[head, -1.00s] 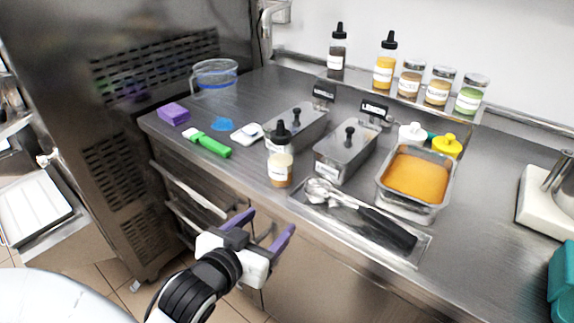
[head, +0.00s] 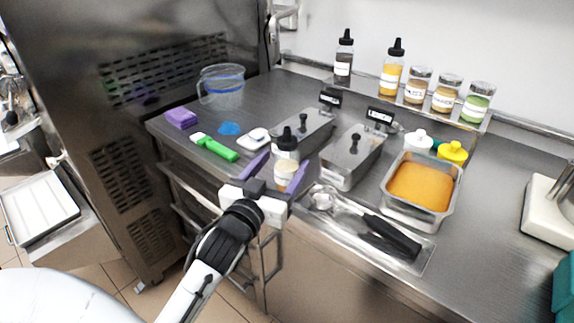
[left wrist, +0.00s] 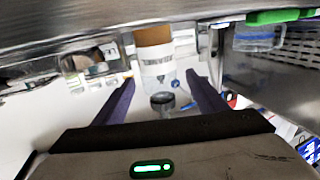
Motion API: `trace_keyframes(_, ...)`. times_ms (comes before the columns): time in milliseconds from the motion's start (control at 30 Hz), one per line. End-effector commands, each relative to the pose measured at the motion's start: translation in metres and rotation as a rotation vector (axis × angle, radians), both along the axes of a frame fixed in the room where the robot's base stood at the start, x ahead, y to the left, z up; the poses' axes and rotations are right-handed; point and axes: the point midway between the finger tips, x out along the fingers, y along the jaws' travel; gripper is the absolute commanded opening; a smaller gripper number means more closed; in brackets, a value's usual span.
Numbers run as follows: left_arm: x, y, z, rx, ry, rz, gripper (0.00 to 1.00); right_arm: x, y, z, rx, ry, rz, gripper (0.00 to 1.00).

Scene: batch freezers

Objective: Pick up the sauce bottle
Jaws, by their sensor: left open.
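The sauce bottle (head: 286,158), clear with a black nozzle cap, a white label and light brown sauce low inside, stands upright near the counter's front edge. My left gripper (head: 281,167) is open, its two purple fingers on either side of the bottle, with no clear grip on it. In the left wrist view the bottle (left wrist: 156,62) appears upside down beyond and between the spread fingers (left wrist: 163,90). My right gripper is not in view. Two other capped bottles, one dark (head: 343,64) and one yellow (head: 391,72), stand on the back ledge.
Two lidded metal containers (head: 350,165) stand close behind and right of the bottle. A tray with a scoop (head: 388,236) and an orange-filled pan (head: 420,187) lie further right. A green brush (head: 219,149), purple sponge (head: 181,117) and clear jug (head: 222,88) are at left.

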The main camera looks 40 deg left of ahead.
Motion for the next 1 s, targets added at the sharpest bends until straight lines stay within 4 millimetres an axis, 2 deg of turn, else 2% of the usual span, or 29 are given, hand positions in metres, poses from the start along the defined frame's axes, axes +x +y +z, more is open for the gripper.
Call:
trace_keyframes(100, 0.018, 0.002, 0.0, 0.002, -0.003, -0.001, 0.66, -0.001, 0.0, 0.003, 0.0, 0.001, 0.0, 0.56)
trace_keyframes(200, 0.026, 0.004, 0.0, 0.002, -0.002, -0.001, 0.66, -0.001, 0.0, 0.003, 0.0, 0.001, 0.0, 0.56)
trace_keyframes(467, 0.028, 0.005, -0.002, 0.001, 0.0, -0.001, 0.66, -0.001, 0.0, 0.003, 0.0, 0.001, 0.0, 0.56)
trace_keyframes(733, 0.028, 0.005, -0.002, 0.001, 0.0, -0.001, 0.21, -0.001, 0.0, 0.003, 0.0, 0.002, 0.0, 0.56)
trace_keyframes(1000, 0.028, 0.005, 0.003, 0.001, -0.004, -0.001, 0.21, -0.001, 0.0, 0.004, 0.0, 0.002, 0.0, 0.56)
